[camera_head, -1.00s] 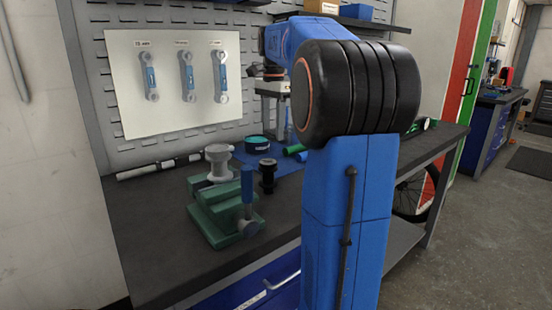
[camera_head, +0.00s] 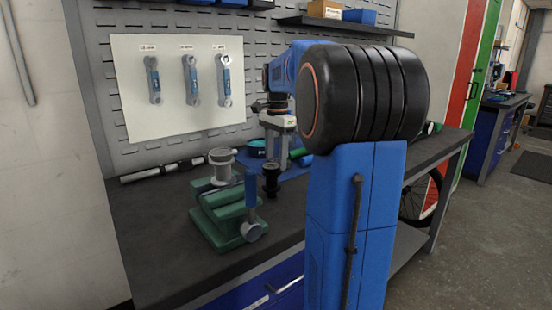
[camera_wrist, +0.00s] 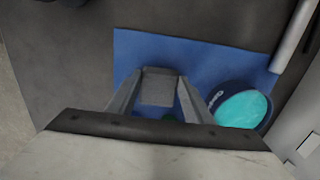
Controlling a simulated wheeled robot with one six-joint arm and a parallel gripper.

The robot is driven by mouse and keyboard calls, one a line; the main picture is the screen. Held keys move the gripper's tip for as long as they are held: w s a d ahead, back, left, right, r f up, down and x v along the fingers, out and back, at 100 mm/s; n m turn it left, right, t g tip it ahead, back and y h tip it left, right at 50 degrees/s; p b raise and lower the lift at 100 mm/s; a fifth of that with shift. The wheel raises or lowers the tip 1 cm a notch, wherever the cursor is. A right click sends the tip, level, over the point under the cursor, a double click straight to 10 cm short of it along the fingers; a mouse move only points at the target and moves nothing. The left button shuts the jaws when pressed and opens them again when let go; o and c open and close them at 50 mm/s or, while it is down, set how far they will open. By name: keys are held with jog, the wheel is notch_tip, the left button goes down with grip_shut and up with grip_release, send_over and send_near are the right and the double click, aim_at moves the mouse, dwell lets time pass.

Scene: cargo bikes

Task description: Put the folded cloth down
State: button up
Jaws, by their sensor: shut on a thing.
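My gripper (camera_wrist: 158,92) points down over the bench, seen from above in the wrist view. Its fingers are shut on a small grey, flat-faced piece, which I take to be the folded cloth (camera_wrist: 158,86). Below it a blue mat (camera_wrist: 215,56) lies on the dark bench top. In the head view my gripper (camera_head: 279,158) reaches down behind the vise, close above the mat; the cloth cannot be made out there. Whether the cloth touches the mat is hidden.
A round teal-topped tin (camera_wrist: 242,108) stands right of my fingers at the mat's edge. A green vise (camera_head: 225,213) with a blue-handled tool (camera_head: 251,195) stands on the bench (camera_head: 150,240). A small black part (camera_head: 270,178) stands beside it. The bench's front left is clear.

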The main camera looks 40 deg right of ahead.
aim_at(277, 161)
jog(key=o, duration=1)
jog(key=shift+f, duration=0.1)
notch_tip(277, 161, up, 12)
jog(key=shift+d+r, duration=0.15)
dwell(0.4)
